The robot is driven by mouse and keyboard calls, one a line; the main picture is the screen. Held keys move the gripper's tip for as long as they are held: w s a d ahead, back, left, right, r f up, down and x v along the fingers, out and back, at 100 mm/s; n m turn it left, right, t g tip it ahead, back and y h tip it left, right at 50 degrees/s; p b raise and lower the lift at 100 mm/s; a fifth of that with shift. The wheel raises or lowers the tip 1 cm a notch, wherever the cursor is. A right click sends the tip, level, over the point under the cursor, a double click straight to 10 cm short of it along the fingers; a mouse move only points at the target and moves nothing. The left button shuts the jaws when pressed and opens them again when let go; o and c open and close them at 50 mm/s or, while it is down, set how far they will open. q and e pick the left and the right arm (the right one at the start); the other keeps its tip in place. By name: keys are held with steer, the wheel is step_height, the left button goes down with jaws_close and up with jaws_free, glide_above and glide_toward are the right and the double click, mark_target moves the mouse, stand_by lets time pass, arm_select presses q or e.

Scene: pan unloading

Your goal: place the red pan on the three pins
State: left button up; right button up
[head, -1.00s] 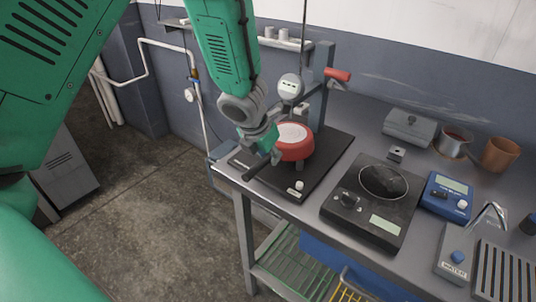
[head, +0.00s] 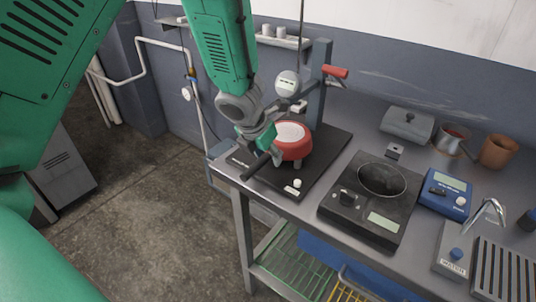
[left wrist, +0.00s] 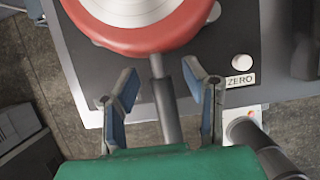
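The red pan (head: 295,150) with a pale, ringed inner disc sits level, a little above the black base plate (head: 318,172) of the gauge stand. A short grey support shows under its rim; the three pins are otherwise hidden beneath it. Its dark handle (head: 257,168) points to the front left. My left gripper (head: 268,148) is at the handle. In the left wrist view the gripper (left wrist: 162,95) is open, one finger on each side of the handle (left wrist: 165,105), with gaps on both sides. The red pan (left wrist: 140,38) lies just beyond the fingertips. My right gripper is not in view.
The gauge stand's dial (head: 288,84) and red-handled lever (head: 336,72) rise behind the pan. A black hotplate (head: 384,220), a blue meter (head: 445,194), a grey lidded box (head: 407,125) and cups stand to the right. The bench's front edge is close under the handle.

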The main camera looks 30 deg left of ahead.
arm_select(q)
steer(key=shift+r, duration=0.1)
steer(key=v, duration=1)
steer(key=shift+r, duration=0.25)
steer(key=shift+s+d+r, duration=0.1)
steer(key=shift+s+r, duration=0.2)
steer(key=shift+r, duration=0.25)
steer(key=shift+f, duration=0.1)
